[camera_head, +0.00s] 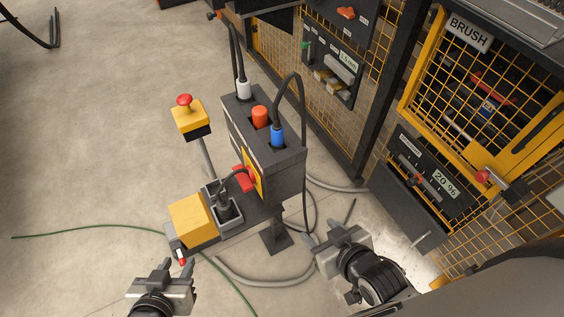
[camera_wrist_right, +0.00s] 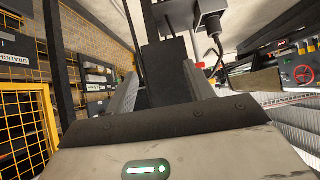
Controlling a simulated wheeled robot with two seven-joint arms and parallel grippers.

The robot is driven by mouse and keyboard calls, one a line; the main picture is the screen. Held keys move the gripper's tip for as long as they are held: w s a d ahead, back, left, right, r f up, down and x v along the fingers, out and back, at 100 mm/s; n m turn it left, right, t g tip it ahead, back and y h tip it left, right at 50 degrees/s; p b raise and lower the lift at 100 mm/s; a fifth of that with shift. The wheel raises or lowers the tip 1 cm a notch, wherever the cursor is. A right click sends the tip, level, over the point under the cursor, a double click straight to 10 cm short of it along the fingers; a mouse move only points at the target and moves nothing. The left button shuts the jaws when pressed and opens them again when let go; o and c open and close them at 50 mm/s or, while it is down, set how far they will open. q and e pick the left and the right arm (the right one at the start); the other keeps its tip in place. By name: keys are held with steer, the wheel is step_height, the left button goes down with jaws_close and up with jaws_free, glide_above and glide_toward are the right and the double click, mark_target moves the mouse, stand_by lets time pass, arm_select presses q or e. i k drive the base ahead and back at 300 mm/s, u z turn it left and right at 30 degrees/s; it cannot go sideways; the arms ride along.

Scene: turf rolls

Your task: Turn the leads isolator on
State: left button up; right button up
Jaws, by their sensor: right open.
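The grey connector box (camera_head: 262,150) stands on a post in the middle of the head view. A red switch handle (camera_head: 243,178) on a yellow plate (camera_head: 254,176) sits on its front face; this looks like the isolator. I cannot read its position. My left gripper (camera_head: 176,265) is low at the left, its fingers apart, near a small red-and-white piece (camera_head: 181,256) at the bracket's end. My right gripper (camera_head: 329,227) is open and empty, right of the post and apart from the box. It also shows in the right wrist view (camera_wrist_right: 157,88), a dark post beyond its fingers.
White, orange and blue connectors (camera_head: 277,134) stand on the box top, two with black cables. A yellow block (camera_head: 193,219) and a grey socket (camera_head: 226,209) sit on the bracket. A red emergency button (camera_head: 185,100) stands behind. Yellow mesh guarding (camera_head: 486,85) is right; cables lie on the floor.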

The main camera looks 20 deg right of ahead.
mark_target(246, 182)
steer(key=u, duration=2.15)
steer(key=i, duration=2.85)
steer(key=z, duration=3.7)
steer(key=i, duration=0.45)
steer(key=z, duration=0.05)
